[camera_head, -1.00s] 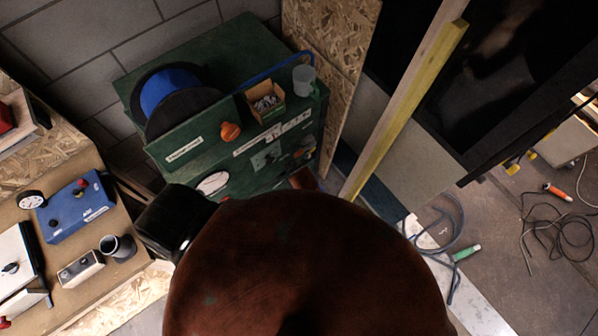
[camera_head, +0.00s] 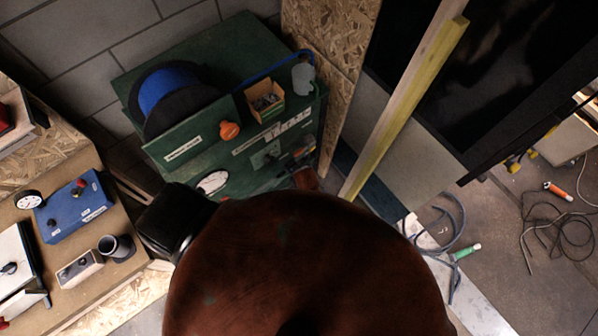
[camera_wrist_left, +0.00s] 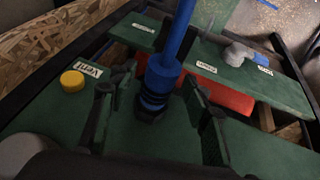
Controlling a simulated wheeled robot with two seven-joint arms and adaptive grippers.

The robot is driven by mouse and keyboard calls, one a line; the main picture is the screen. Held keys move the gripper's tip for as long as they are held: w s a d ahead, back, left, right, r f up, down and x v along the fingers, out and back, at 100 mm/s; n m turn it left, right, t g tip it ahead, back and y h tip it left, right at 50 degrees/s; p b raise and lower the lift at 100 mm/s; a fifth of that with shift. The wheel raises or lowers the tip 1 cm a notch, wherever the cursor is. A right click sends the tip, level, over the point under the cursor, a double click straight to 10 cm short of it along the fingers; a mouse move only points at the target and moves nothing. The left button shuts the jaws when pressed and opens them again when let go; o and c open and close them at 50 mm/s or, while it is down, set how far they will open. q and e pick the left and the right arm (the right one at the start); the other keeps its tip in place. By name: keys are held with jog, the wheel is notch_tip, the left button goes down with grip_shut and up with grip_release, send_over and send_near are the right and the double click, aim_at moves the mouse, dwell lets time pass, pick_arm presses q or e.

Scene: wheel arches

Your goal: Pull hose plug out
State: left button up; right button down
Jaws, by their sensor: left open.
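In the left wrist view a blue hose plug (camera_wrist_left: 158,82) with ringed grooves sits upright in a dark socket on a green panel (camera_wrist_left: 55,115). A blue hose rises from its top. My left gripper (camera_wrist_left: 157,75) is open, with one dark finger on each side of the plug; I cannot tell whether either finger touches it. In the head view the blue hose (camera_head: 268,72) runs along the top of the green cabinet (camera_head: 235,45) from a blue and black reel (camera_head: 170,92). The plug and my left fingers are hidden or not clear there. My right gripper is not in view.
A yellow cap (camera_wrist_left: 72,81) lies beside the socket, and a red part (camera_wrist_left: 225,95) sits behind it. In the head view a small open box (camera_head: 265,102) stands on the cabinet. A yellow-edged post (camera_head: 405,110) rises to its right. A large brown rounded shape blocks the lower middle.

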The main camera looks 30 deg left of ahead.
pick_arm(q)
jog(key=shift+c, duration=0.3)
grip_shut()
dwell(0.4)
